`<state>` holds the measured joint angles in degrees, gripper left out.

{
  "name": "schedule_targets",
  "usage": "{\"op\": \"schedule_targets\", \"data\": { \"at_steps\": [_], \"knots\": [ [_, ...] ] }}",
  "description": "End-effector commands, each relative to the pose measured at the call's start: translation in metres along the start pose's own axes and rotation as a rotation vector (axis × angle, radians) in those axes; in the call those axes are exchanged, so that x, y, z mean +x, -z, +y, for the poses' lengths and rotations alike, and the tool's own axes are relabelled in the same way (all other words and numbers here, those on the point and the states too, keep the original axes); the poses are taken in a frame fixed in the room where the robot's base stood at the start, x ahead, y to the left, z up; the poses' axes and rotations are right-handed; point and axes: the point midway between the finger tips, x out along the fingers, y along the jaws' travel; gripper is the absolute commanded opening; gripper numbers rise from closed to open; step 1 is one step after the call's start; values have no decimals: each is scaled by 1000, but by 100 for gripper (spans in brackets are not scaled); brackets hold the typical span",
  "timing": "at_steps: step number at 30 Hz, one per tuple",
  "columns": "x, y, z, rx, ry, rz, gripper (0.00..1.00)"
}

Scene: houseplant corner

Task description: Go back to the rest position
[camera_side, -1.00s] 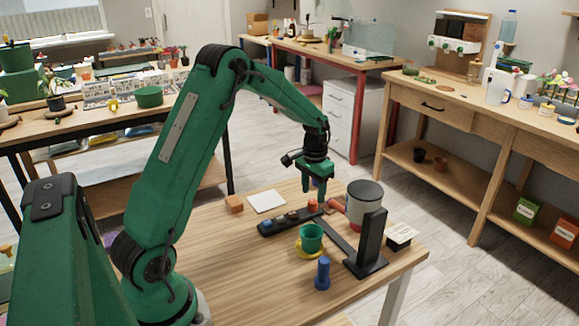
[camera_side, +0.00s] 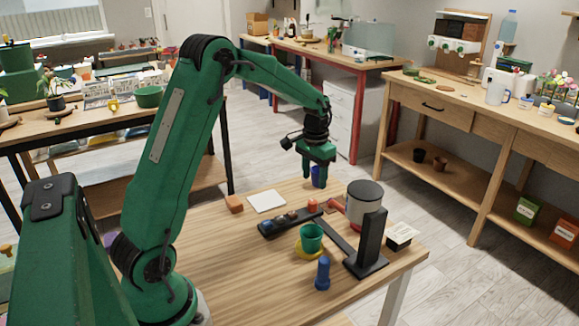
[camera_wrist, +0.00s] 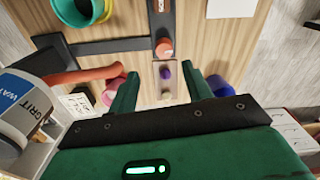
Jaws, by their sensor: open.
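My gripper (camera_side: 318,176) hangs over the far part of the wooden table (camera_side: 215,265) in the side view, above and behind the black rack. In the wrist view, the two green fingers of my gripper (camera_wrist: 163,90) stand wide apart with nothing held between them. A small purple piece (camera_wrist: 166,73) shows beyond the gap on a light strip. A blue cup (camera_wrist: 217,85) is beside the right finger in the wrist view. In the side view a blue cup (camera_side: 316,177) shows by the fingers, partly hidden.
A black rack (camera_side: 275,226) holds small coloured pieces. A green pot (camera_side: 312,235) sits on a yellow saucer (camera_side: 299,252), with a blue peg (camera_side: 322,273) in front. A grey-lidded can (camera_side: 364,192) and a black upright stand (camera_side: 372,240) are at the right. The table's left part is clear.

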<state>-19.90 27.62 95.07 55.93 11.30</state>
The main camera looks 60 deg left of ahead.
Motion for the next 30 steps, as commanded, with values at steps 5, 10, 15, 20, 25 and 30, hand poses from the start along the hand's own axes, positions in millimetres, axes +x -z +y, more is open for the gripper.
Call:
{"op": "schedule_targets", "data": {
  "at_steps": [5,10,15,20,25,30],
  "knots": [
    [-25,-11,14,11,6,35,50],
    [-55,-31,33,27,11,81,50],
    [-83,-56,52,42,14,129,50],
    [-104,-81,69,57,14,177,50],
    [-123,-110,84,73,11,227,50],
    [-136,-140,98,88,6,276,50]
  ]
}}
